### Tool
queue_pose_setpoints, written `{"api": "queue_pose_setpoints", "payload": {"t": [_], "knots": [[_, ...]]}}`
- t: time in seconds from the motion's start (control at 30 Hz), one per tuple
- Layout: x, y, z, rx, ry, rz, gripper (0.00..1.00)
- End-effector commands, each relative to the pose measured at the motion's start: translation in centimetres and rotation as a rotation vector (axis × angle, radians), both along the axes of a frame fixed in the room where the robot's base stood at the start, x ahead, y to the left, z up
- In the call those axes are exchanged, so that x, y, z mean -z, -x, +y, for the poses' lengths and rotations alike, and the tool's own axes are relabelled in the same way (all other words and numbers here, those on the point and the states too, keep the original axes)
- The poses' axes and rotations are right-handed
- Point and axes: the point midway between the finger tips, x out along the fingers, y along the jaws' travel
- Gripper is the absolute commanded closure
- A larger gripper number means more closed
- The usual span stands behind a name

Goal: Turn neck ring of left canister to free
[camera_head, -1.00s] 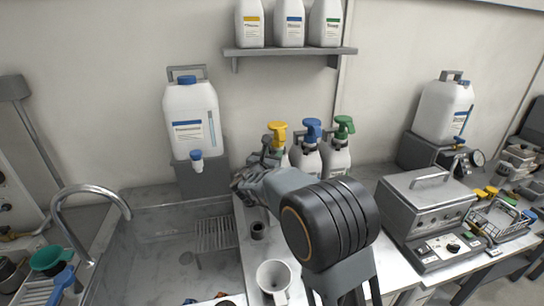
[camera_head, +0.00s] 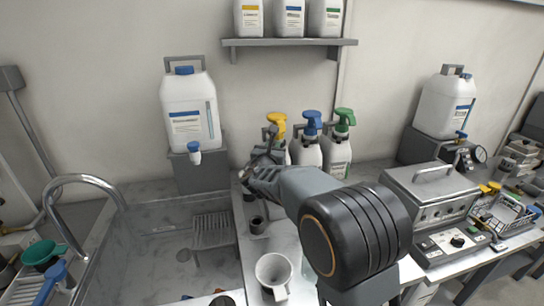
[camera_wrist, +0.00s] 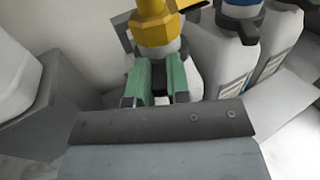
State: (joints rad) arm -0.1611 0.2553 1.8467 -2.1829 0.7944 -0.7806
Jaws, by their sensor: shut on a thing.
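The left canister is a white spray bottle with a yellow head (camera_head: 276,124), first in a row of three. Its yellow head also shows close up in the wrist view (camera_wrist: 157,24). A pale neck ring (camera_wrist: 162,50) sits under the yellow head, partly hidden by the fingers. My gripper (camera_wrist: 163,82) has green finger pads on both sides at the neck and is shut on the neck ring, as far as I can tell. In the head view my gripper (camera_head: 266,147) is at the bottle's left front and hides part of it.
A blue-headed bottle (camera_head: 308,152) and a green-headed bottle (camera_head: 338,155) stand close on the right. A large white container (camera_head: 190,108) with a blue tap is on a grey stand at left. A sink (camera_head: 150,255) and a white mug (camera_head: 273,272) lie in front.

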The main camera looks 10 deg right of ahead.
Motion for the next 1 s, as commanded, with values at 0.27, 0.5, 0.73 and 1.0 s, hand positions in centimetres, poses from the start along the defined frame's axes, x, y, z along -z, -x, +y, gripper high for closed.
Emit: {"api": "queue_pose_setpoints", "payload": {"t": [0.27, 0.5, 0.73, 1.0], "knots": [[0.6, 0.3, -0.8, -0.152, 0.001, -0.013, 1.00], [0.9, 0.3, -1.4, -0.268, 0.001, -0.014, 1.00], [1.3, 0.4, -2.0, -0.374, -0.001, -0.011, 1.00], [1.0, 0.4, -2.9, -0.496, -0.004, 0.000, 1.00]]}}
